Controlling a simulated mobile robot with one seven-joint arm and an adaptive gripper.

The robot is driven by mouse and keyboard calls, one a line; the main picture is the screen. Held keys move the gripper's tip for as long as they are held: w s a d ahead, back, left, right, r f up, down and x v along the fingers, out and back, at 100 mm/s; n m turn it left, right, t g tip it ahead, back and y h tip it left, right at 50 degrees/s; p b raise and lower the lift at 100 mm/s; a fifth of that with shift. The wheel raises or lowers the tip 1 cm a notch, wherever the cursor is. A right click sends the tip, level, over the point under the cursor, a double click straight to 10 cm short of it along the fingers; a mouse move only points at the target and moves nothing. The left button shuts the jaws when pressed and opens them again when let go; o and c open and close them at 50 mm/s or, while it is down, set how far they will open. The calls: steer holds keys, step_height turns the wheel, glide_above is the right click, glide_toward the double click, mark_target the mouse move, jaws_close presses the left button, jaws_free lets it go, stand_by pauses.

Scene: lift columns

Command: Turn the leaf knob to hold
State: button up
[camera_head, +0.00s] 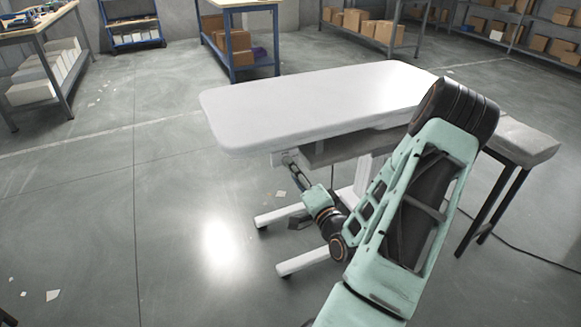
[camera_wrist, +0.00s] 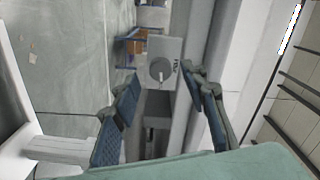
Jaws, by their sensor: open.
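The leaf knob is a round grey knob (camera_wrist: 161,70) on a light grey box face (camera_wrist: 166,48) in the wrist view. A small pale mark runs down from its middle, and small dark lettering beside it is too small to read surely. My gripper (camera_wrist: 162,84) is open, with one finger on each side of the knob in the picture. No contact shows, and the exact gap to the knob cannot be told. In the head view my gripper (camera_head: 295,170) is under the near left edge of the white table (camera_head: 320,95); the knob is not clear there.
The white tabletop overhangs my gripper, and its pale legs and feet (camera_head: 300,262) stand below. A grey padded bench (camera_head: 527,140) with dark legs is at the right. A cable lies on the floor at the right. The floor to the left is mostly clear.

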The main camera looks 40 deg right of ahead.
steer(key=v, duration=0.8)
